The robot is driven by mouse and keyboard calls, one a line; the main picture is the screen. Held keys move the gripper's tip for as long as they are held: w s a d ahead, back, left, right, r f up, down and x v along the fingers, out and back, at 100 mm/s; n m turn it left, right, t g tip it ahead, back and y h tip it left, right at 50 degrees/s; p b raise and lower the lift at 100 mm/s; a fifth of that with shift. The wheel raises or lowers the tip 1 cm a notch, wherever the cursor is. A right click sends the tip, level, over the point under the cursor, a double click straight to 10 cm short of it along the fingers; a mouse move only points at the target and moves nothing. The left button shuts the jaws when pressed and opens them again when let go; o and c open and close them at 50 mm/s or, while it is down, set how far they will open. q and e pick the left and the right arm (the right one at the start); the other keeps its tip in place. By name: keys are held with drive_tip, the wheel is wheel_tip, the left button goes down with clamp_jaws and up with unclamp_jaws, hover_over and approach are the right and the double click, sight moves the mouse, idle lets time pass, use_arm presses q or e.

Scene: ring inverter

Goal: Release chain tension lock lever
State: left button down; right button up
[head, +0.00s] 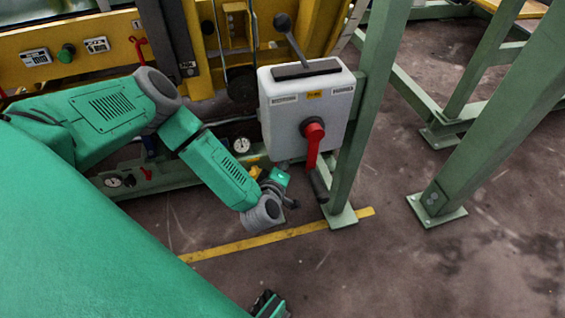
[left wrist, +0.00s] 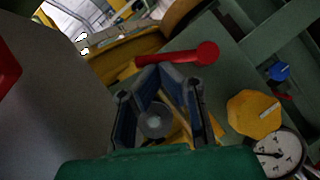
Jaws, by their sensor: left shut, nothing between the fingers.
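My left gripper (head: 284,199) is low in front of the green frame, just below and left of the grey box (head: 307,108). In the left wrist view its fingers (left wrist: 158,70) are shut with nothing between them. A red lever with a round end (left wrist: 180,57) shows just beyond the fingertips there; I cannot tell whether they touch it. In the head view a red rotary handle (head: 313,145) points down on the box front. A black-knobbed lever (head: 290,38) leans up behind the box top. No label names the lock lever.
A green post (head: 362,120) stands right beside the box. Gauges (head: 241,145) sit on the green rail behind my left arm. In the left wrist view a yellow knob (left wrist: 254,114) and a dial (left wrist: 280,153) are at the right. Open floor lies in front.

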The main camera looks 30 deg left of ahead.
use_arm(q)
drive_tip(key=shift+w+d, duration=0.1)
drive_tip(key=shift+w, duration=0.1)
drive_tip(key=shift+w+d+f+m+g+p, duration=0.25)
drive_tip(key=shift+w+d+p, duration=0.15)
drive_tip(key=shift+p, duration=0.1)
drive_tip(key=shift+w+d+f+m+g+p, duration=0.15)
drive_tip(key=shift+w+d+g+p, duration=0.1)
drive_tip(key=shift+w+p, duration=0.2)
idle(0.4)
drive_tip(key=v, duration=1.2)
drive_tip(key=shift+f, duration=0.25)
drive_tip(key=shift+d, duration=0.15)
